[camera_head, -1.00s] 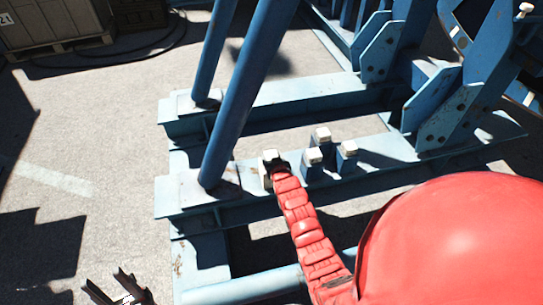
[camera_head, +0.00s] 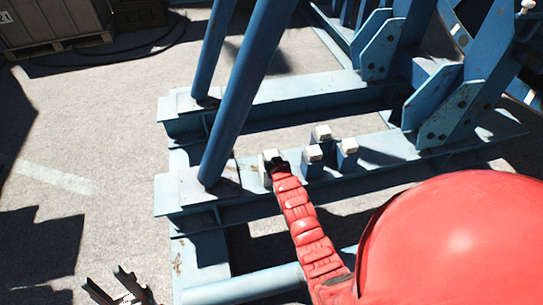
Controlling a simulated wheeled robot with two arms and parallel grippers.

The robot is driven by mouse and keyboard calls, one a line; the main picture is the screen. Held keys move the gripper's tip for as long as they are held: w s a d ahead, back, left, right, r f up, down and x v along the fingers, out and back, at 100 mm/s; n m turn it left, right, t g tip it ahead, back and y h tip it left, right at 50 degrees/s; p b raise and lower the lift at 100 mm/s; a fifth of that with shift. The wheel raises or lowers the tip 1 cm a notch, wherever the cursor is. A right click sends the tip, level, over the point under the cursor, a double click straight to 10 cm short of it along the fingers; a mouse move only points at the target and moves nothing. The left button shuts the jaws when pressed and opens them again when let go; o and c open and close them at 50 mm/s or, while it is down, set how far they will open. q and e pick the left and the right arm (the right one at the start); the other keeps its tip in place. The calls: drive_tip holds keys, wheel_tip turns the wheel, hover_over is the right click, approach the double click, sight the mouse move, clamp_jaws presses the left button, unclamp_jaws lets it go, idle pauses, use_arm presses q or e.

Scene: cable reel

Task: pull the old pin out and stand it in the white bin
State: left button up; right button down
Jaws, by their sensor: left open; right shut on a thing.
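My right gripper (camera_head: 278,164), dark at the end of a red segmented arm, is shut at a pale, white-topped piece (camera_head: 266,170) at the near blue beam. This piece appears to be the old pin; the fingers hide part of it, and I cannot tell how deep it sits. My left gripper (camera_head: 110,284) is open and empty, low over the ground at the bottom left. I cannot make out a white bin in this view.
Several blue posts with white tops, one of them in front (camera_head: 313,154), stand just right of my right gripper on the near beam (camera_head: 200,190). Blue slanted tubes (camera_head: 240,100) rise at its left. A crate (camera_head: 50,22) stands far left.

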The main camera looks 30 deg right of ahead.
drive_tip(key=shift+f, duration=0.3)
idle(0.4)
drive_tip(key=shift+c, duration=0.2)
unclamp_jaws()
drive_tip(key=shift+s, duration=0.15)
drive_tip(key=v, duration=1.7)
drive_tip(key=shift+r, duration=0.15)
drive_tip(key=shift+d, duration=0.1)
